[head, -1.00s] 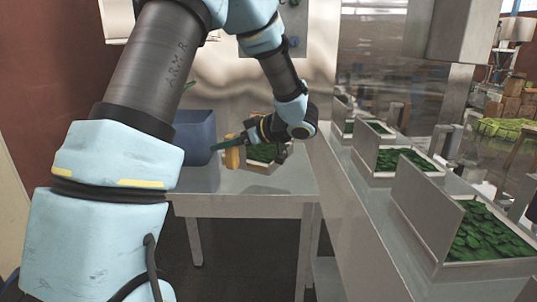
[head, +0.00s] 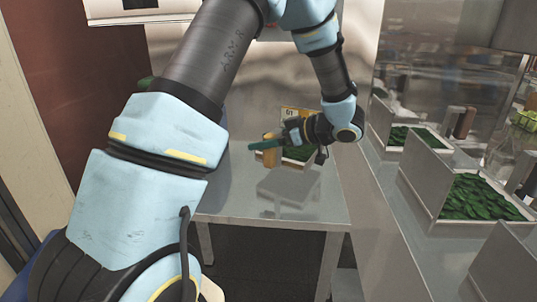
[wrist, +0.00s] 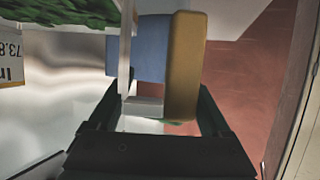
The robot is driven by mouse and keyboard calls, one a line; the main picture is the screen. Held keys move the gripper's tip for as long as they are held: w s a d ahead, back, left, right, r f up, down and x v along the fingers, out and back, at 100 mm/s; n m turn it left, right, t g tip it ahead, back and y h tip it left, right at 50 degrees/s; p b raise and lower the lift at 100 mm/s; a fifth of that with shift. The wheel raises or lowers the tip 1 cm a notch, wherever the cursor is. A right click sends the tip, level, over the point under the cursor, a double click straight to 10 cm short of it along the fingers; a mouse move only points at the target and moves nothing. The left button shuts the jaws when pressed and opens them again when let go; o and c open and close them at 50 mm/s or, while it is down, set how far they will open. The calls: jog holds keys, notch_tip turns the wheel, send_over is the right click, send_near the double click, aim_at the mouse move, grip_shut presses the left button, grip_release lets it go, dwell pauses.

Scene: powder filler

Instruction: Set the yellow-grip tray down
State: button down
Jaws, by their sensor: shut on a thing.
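The yellow-grip tray holds dark green leaf-like pieces (head: 300,152) and hangs over the metal table (head: 225,205). Its yellow grip (head: 270,157) shows below the dark jaws of my gripper (head: 274,143). A dark reflection or shadow lies on the tabletop below the tray, with a gap between them. In the wrist view, the yellow grip (wrist: 187,65) and a thin pale tray wall (wrist: 126,50) are between my gripper's fingers (wrist: 160,100), and green contents show at upper left. My gripper is shut on the tray's grip. My gripper hides part of the tray.
On the right, a metal counter (head: 395,210) carries several trays of green pieces (head: 480,197). A yellow-and-white label (head: 297,113) is behind my gripper. A blue bin (wrist: 150,48) shows in the wrist view. The tabletop below the tray looks clear.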

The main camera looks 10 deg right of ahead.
jog(key=shift+f+p, duration=0.45)
jog(key=shift+f, duration=1.75)
jog(key=shift+f, duration=0.2)
grip_release()
